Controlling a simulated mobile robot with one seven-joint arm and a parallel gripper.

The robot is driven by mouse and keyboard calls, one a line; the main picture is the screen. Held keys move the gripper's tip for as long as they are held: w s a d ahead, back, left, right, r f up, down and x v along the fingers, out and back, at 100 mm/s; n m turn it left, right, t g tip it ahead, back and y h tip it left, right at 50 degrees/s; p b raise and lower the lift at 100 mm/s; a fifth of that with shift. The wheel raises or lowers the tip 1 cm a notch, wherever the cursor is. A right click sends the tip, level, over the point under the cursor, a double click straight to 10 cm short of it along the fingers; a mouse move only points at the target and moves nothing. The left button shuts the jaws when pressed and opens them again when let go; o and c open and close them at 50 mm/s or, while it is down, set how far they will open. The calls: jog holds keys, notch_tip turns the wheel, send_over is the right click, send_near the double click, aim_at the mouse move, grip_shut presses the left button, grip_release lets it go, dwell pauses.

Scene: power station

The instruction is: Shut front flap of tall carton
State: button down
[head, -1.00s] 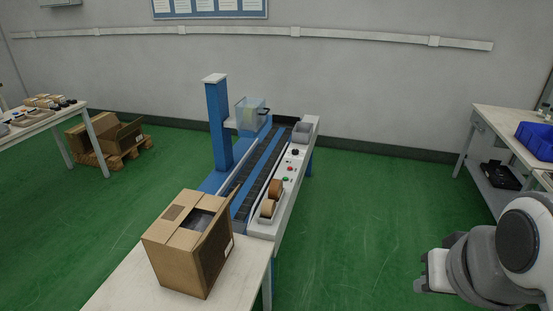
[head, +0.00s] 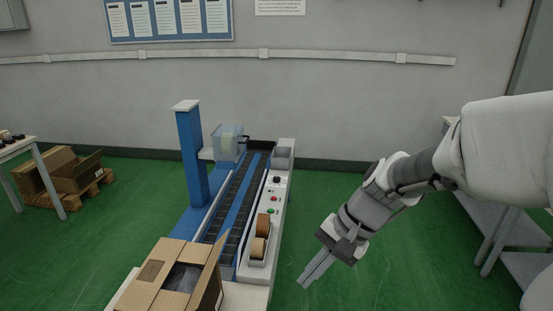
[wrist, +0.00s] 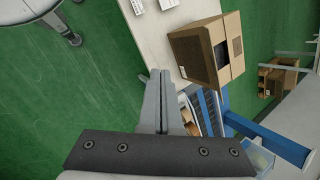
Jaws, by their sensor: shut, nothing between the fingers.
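The tall brown carton (head: 146,296) stands on a white table in the lower left of the head view, cut off by the bottom edge. Its top is partly covered by flaps, with a dark gap showing something inside. One flap (head: 211,275) stands up along its right side. My gripper (head: 304,282) is shut and empty, to the right of the carton and apart from it, fingers pointing down and left. In the wrist view the closed fingers (wrist: 161,74) are below and left of the carton (wrist: 190,53); the carton appears on its side.
A blue conveyor (head: 240,200) with a control panel, tape rolls (head: 260,240) and a clear bin (head: 228,142) lies behind the carton. The white table (head: 245,297) has bare space right of the carton. Another open carton (head: 75,172) sits on a pallet far left.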

jog(key=w+a+f+m+g+y+b, duration=0.1)
jog(key=w+a+f+m+y+b, duration=0.1)
jog(key=w+a+f+m+y, duration=0.45)
jog(key=m+t+y+b, duration=0.1)
jog(key=m+t+y, duration=0.25)
jog(key=m, duration=0.25)
send_near(214, 265)
notch_tip(214, 265, down, 5)
jog(key=w+a, duration=0.1)
jog(key=a, duration=0.3)
jog(key=a+r+g, duration=0.1)
jog(key=shift+w+a+r, duration=0.3)
jog(key=shift+w+a, duration=0.05)
jog(key=shift+a+r, duration=0.2)
jog(key=shift+a, duration=0.15)
jog(key=shift+w+a+r+h+p, duration=0.1)
jog(key=shift+a+r+h+p, duration=0.2)
jog(key=shift+r+p, duration=0.3)
